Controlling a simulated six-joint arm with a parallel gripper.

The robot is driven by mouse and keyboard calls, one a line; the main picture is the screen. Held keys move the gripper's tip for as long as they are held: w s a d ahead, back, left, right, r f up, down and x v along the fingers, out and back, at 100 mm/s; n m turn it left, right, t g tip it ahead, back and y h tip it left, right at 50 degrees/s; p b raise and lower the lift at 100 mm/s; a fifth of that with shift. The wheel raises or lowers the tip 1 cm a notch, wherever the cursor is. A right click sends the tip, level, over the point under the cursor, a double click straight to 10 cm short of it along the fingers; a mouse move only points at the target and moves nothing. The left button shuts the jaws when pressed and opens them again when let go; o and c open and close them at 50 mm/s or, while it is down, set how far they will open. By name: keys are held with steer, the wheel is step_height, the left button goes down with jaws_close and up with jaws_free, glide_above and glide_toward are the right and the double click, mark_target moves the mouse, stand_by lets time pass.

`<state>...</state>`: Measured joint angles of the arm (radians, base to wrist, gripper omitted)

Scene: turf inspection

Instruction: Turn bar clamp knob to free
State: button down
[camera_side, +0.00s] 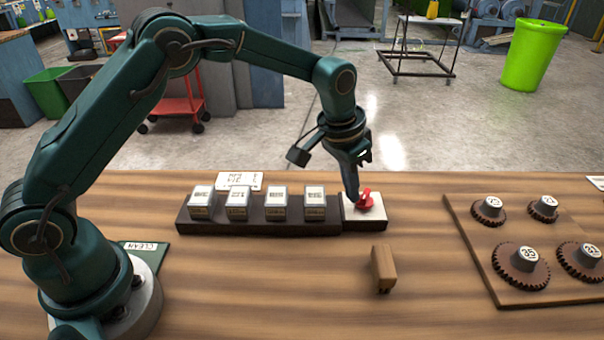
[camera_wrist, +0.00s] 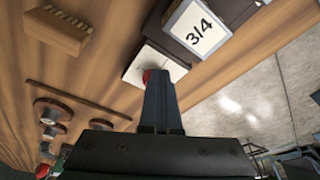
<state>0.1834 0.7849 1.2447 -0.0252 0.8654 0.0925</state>
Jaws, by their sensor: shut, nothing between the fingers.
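A red knob (camera_side: 366,199) sits on a small pale block (camera_side: 377,214) at the right end of a dark bar (camera_side: 260,228). Several metal cubes with labels, such as this one (camera_side: 315,203), stand in a row along the bar. My gripper (camera_side: 353,198) points down with its tip beside the knob, on its left in the side view. Its fingers are together with nothing between them. In the wrist view my gripper (camera_wrist: 158,75) covers most of the knob (camera_wrist: 148,75); only a red edge shows. I cannot tell whether the fingertips touch the knob.
A brown wooden block (camera_side: 384,268) stands in front of the pale block. A wooden board (camera_side: 470,260) with several dark gears lies at the right. A white card (camera_side: 239,180) lies behind the bar. The table front is mostly clear.

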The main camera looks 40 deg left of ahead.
steer(key=shift+w+d, duration=0.1)
steer(key=shift+w, duration=0.05)
stand_by(0.4)
steer(key=shift+d, duration=0.3)
steer(key=shift+s, duration=0.25)
steer(key=shift+s+a, duration=0.2)
steer(key=shift+s, duration=0.1)
step_height(320, 180, up, 6)
stand_by(0.5)
